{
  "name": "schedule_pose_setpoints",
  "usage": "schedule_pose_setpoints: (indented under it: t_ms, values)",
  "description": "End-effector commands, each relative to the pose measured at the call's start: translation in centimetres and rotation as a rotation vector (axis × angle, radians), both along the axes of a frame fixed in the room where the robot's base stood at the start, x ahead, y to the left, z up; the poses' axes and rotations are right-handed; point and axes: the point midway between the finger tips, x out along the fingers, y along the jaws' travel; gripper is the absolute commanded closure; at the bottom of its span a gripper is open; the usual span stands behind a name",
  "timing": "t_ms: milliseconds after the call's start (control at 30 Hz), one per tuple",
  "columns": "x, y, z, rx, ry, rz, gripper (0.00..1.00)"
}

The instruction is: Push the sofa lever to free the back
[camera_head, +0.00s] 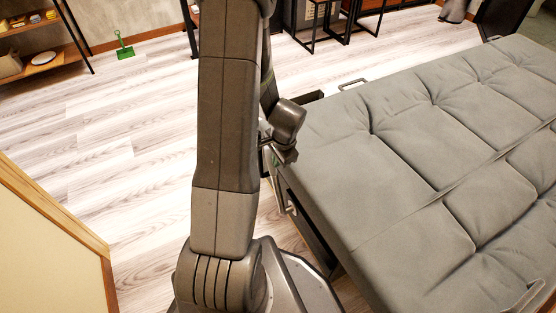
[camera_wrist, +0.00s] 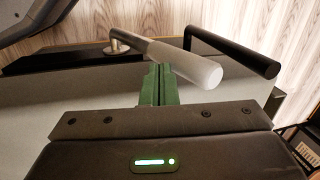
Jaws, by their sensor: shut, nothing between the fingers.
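The grey tufted sofa (camera_head: 430,150) lies spread flat on the right in the head view. In the wrist view, a lever (camera_wrist: 185,64) with a pale grey grip and a metal stem slants across the upper middle, beside the sofa's side. My gripper (camera_wrist: 158,70) has its green fingers closed together, with nothing between them. The fingertips are right at the lever's grip; I cannot tell whether they touch it. In the head view, my gripper is mostly hidden behind my arm, at the sofa's near left edge.
A black bar handle (camera_wrist: 235,53) stands right of the lever in the wrist view. In the head view, a wooden-edged panel (camera_head: 50,235) stands at lower left, shelves (camera_head: 45,62) at upper left, and a green dustpan-like object (camera_head: 124,50) beyond. The plank floor (camera_head: 120,140) between is clear.

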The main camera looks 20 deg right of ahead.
Motion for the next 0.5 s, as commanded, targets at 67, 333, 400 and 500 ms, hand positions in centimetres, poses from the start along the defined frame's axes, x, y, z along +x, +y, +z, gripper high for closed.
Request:
schedule_pose_setpoints:
  t_ms: [67, 333, 400, 500]
  values:
    - [0.1, 0.0, 0.0, 0.000, 0.000, 0.000, 1.00]
    - [3.9, 0.4, -1.2, 0.001, 0.001, 0.003, 1.00]
    - [4.9, 0.5, -1.8, 0.001, 0.001, 0.003, 1.00]
    - [6.0, 0.5, -2.4, 0.000, 0.001, 0.003, 1.00]
